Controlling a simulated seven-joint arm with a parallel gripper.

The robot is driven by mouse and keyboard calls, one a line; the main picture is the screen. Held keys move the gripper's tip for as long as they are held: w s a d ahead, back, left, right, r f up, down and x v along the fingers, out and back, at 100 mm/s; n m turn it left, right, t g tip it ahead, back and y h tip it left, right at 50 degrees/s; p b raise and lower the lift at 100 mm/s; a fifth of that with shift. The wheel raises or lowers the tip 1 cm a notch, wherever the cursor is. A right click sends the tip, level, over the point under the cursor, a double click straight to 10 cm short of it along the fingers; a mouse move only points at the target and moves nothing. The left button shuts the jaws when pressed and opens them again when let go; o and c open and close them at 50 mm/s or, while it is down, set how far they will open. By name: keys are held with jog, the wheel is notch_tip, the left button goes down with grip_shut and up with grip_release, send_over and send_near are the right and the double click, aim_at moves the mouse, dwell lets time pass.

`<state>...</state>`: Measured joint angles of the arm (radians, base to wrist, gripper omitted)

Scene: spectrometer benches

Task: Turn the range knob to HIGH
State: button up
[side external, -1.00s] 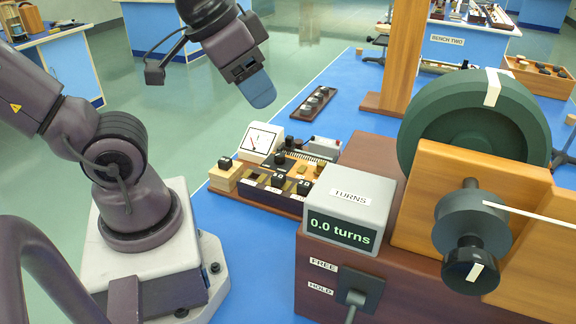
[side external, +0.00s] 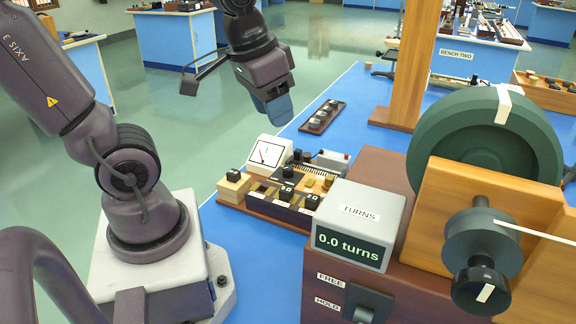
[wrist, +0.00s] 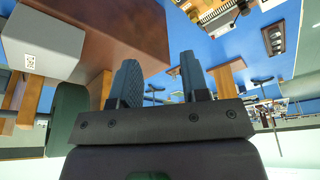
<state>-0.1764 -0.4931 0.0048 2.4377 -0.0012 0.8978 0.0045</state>
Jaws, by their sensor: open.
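A control board (side external: 262,205) with several dark knobs and a white dial meter (side external: 268,152) stands on the blue bench. Its black knobs include one on a pale wooden block (side external: 234,176) and one at the front (side external: 286,193). I cannot read which is the range knob, nor any HIGH mark. My gripper (side external: 280,108) is open and empty, in the air above and behind the board, apart from it. Its two blue-grey fingers stand apart in the wrist view (wrist: 160,82). Part of the board shows at the top of the wrist view (wrist: 220,12).
A grey box (side external: 360,225) reading 0.0 turns stands on a brown cabinet (side external: 390,285) right of the board. A green wheel (side external: 485,145), a wooden post (side external: 407,70) and a dark crank knob (side external: 481,285) stand farther right. A small tray (side external: 322,117) lies behind the board.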

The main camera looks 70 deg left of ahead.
jog(key=w+a+f+g, duration=0.3)
jog(key=w+a+f, duration=0.2)
jog(key=a, duration=0.3)
jog(key=m, duration=0.4)
send_near(288, 167)
jog(key=shift+h, duration=0.3)
notch_tip(288, 167, down, 9)
jog(key=shift+w+a+f, duration=0.1)
jog(key=shift+w+a, duration=0.05)
jog(key=c, duration=0.6)
